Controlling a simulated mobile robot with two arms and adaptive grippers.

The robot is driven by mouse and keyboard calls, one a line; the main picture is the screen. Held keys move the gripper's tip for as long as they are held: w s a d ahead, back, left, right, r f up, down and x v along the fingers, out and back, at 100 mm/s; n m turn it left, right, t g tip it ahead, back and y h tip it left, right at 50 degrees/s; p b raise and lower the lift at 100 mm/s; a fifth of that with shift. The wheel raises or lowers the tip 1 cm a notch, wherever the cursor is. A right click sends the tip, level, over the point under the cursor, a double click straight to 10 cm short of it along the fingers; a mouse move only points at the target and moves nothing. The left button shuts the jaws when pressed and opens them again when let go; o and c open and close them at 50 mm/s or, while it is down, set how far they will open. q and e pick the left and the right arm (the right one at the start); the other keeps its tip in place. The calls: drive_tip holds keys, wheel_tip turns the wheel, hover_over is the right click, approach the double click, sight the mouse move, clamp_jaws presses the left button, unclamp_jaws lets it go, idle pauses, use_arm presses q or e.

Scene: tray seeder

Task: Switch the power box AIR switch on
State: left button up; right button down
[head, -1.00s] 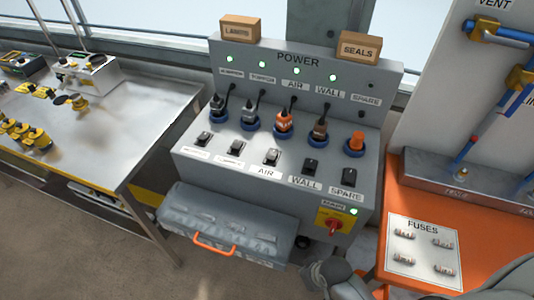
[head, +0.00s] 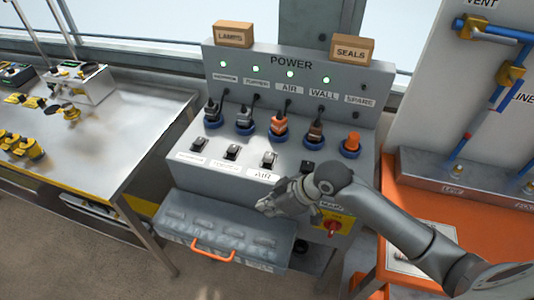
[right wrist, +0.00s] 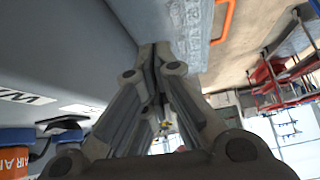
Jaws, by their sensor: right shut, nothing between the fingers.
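The grey power box (head: 215,143) stands in the middle of the head view. Its AIR switch (head: 268,160) is a small rocker above the AIR label (head: 263,175); its face looks lighter than the dark WALL switch (head: 307,168). The green AIR lamp (head: 290,74) is lit. The orange AIR plug (head: 279,127) sits in its blue socket and also shows in the right wrist view (right wrist: 14,160). My right gripper (head: 266,209) is shut and empty, in front of and below the AIR label, apart from the switch. My left gripper is out of view.
A grey drawer (head: 225,232) with an orange handle (head: 213,250) juts out below my right gripper. My right arm hides the SPARE switch and part of the red main switch (head: 331,227). A metal table (head: 150,120) stands left, an orange bench (head: 405,200) right.

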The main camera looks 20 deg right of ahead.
drive_tip(key=shift+n+y, duration=0.4)
drive_tip(key=shift+n, duration=0.3)
drive_tip(key=w+d+r, duration=0.1)
drive_tip(key=w+r, duration=0.1)
drive_tip(key=r, duration=0.1)
drive_tip(key=w+d+r, duration=0.2)
drive_tip(key=r, duration=0.1)
drive_tip(key=w+d+r, duration=0.2)
drive_tip(key=r, duration=0.1)
drive_tip(key=shift+w, duration=0.15)
drive_tip(key=w+d+r, duration=0.3)
drive_tip(key=d+r, duration=0.1)
drive_tip(key=r, duration=0.4)
drive_tip(key=shift+d+t+y, duration=0.3)
drive_tip(key=shift+d, duration=0.05)
drive_tip(key=shift+f, duration=0.1)
drive_tip(key=shift+w+a+f+p, duration=0.15)
drive_tip(key=shift+w+p, duration=0.15)
drive_tip(key=shift+w, duration=0.2)
drive_tip(key=shift+w+f+p, duration=0.15)
drive_tip(key=shift+w+p, duration=0.15)
drive_tip(key=shift+w, duration=0.15)
drive_tip(key=shift+r, duration=0.1)
